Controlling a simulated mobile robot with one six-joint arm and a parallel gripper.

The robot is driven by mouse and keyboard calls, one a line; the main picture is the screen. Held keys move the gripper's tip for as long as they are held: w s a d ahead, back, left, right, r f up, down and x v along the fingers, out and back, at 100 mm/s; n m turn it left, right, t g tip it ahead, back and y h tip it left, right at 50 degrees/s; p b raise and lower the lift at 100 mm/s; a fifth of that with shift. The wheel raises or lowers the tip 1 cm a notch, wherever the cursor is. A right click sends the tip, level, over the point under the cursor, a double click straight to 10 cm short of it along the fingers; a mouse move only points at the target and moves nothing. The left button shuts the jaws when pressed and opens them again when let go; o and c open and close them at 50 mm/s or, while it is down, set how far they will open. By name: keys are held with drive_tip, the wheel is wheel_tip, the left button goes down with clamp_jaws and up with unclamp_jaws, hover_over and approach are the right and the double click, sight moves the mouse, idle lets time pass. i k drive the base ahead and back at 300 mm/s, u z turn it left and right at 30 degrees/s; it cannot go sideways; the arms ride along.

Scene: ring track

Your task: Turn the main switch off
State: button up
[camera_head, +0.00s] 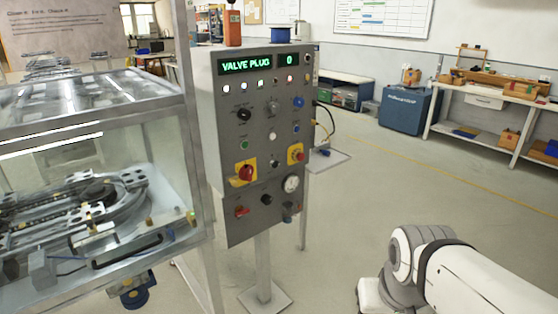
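A grey control panel (262,205) stands on a post in the middle of the view, its front turned toward me. The panel's display reads "VALVE PLUG 0". Links of my white arm show at the lower right, well apart from the panel. My gripper is not in view.
A glass-walled machine (115,165) with a track inside stands close on the panel's left, with a frame post between. A small shelf (328,159) juts out right of the panel. Floor (375,200) in front and right is clear. A blue cabinet (408,106) and workbench (490,100) stand behind.

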sight(246, 172)
drive_tip(key=u, duration=0.2)
drive_tip(key=i, duration=0.9)
drive_tip(key=u, duration=0.65)
